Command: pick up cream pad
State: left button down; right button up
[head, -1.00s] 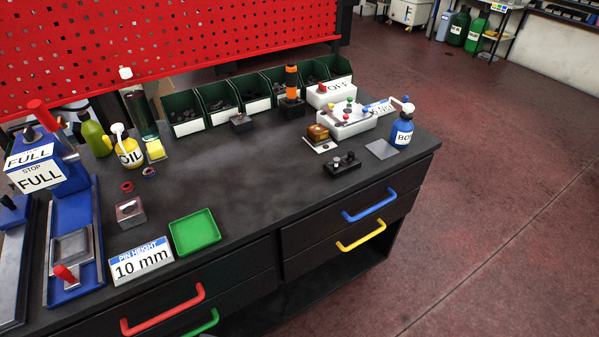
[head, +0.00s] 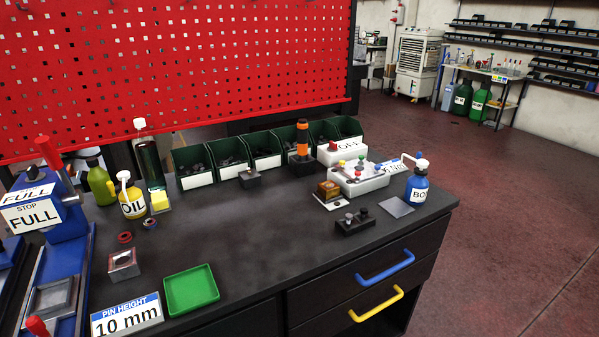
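A thin off-white pad (head: 322,204) lies on the dark bench top at the right, and looks like the cream pad. A small brown and amber block (head: 327,190) sits on it and hides part of its surface. A pale yellow block (head: 160,200) stands farther left beside the yellow oil bottle (head: 132,202). Neither of my grippers shows in the head view.
A black fixture with knobs (head: 355,223) stands in front of the pad. A white box with coloured knobs (head: 362,184) and a blue bottle (head: 417,185) are to its right. Green bins (head: 229,158) line the back. The bench middle (head: 235,220) is clear.

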aim_at(160, 201)
jog(key=u, duration=1.25)
